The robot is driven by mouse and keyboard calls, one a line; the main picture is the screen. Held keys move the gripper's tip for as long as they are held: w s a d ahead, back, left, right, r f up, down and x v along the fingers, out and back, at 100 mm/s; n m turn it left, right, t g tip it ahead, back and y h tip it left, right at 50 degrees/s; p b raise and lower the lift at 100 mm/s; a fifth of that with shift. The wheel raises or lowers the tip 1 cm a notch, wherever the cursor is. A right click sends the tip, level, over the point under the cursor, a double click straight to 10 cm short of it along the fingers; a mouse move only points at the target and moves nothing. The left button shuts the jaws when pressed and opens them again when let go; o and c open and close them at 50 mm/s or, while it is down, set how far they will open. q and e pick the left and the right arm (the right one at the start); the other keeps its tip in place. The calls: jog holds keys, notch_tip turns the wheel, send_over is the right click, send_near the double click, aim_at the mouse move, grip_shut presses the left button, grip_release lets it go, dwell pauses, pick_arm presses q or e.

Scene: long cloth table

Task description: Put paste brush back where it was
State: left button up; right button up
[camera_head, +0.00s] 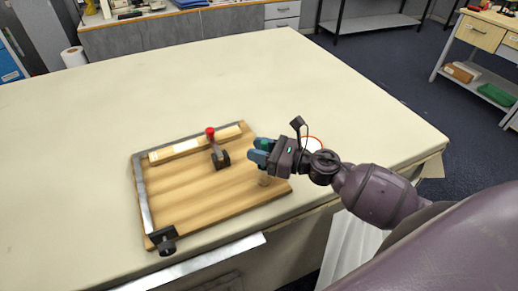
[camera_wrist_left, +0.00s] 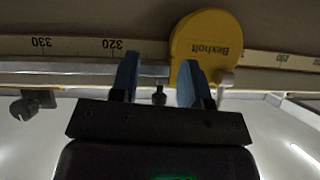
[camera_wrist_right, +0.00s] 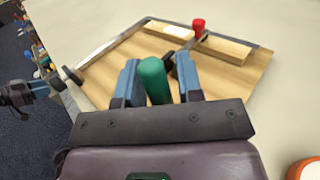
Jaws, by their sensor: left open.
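The paste brush shows in the right wrist view as a rounded green handle (camera_wrist_right: 156,82) between the two blue fingers. My right gripper (camera_wrist_right: 160,84) is shut on it. In the head view my right gripper (camera_head: 259,151) is over the right part of the wooden board (camera_head: 200,200). A white round thing with an orange rim (camera_head: 313,143) is partly hidden behind my right wrist. My left gripper (camera_wrist_left: 157,82) is open and empty; it is outside the head view.
The board carries a metal edge (camera_head: 143,195), a wooden strip (camera_head: 195,143), a red-topped dark tool (camera_head: 219,152) and a black clamp (camera_head: 163,240). A yellow tape measure (camera_wrist_left: 199,45) and a numbered scale (camera_wrist_left: 75,45) show in the left wrist view. The table's far part is clear.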

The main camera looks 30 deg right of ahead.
jog(key=shift+o, duration=0.8)
jog(key=shift+r, duration=0.15)
jog(key=b+v, duration=0.2)
jog(key=v, duration=1)
jog(key=shift+b, duration=0.3)
